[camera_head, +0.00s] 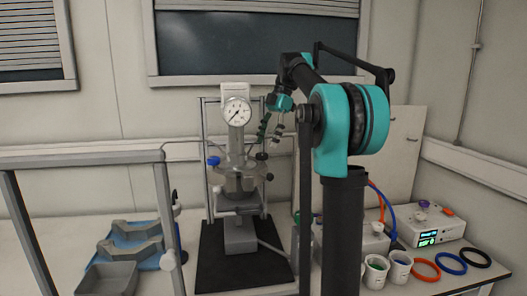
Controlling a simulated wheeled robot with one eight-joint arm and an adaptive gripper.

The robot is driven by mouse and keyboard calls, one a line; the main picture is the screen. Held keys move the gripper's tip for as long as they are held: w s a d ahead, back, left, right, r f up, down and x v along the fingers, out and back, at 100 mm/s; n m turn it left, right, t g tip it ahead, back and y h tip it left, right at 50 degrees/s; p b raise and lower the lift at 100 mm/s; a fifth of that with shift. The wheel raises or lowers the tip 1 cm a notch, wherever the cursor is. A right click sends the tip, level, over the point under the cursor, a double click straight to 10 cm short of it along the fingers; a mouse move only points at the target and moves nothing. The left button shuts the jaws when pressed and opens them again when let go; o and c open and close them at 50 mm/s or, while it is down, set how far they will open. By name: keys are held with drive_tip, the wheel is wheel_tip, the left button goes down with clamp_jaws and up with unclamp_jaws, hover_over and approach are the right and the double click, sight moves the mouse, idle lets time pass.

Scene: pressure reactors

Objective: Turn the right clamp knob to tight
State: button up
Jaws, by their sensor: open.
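The pressure reactor (240,182) stands upright on a black mat on the bench, with a round dial gauge (237,111) on top. A small dark knob (270,177) sticks out on the right side of its clamped head, and another dark knob (261,156) sits a little higher. I cannot tell for sure which one is the right clamp knob, nor how tight it is. My gripper (268,139) is open and empty, pointing down just right of the gauge column. Its fingertips appear above both dark knobs, apart from them. My arm hides part of the view to the right.
A blue knob (213,160) is on the reactor's left. A grey frame (165,215) stands front left, near a grey tray (108,279) and a blue mat. White cups (375,271), coloured rings (451,262) and a white control box (432,230) are at right.

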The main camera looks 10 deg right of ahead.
sight(262, 154)
drive_tip(key=shift+x, duration=2.15)
drive_tip(key=c, duration=1.2)
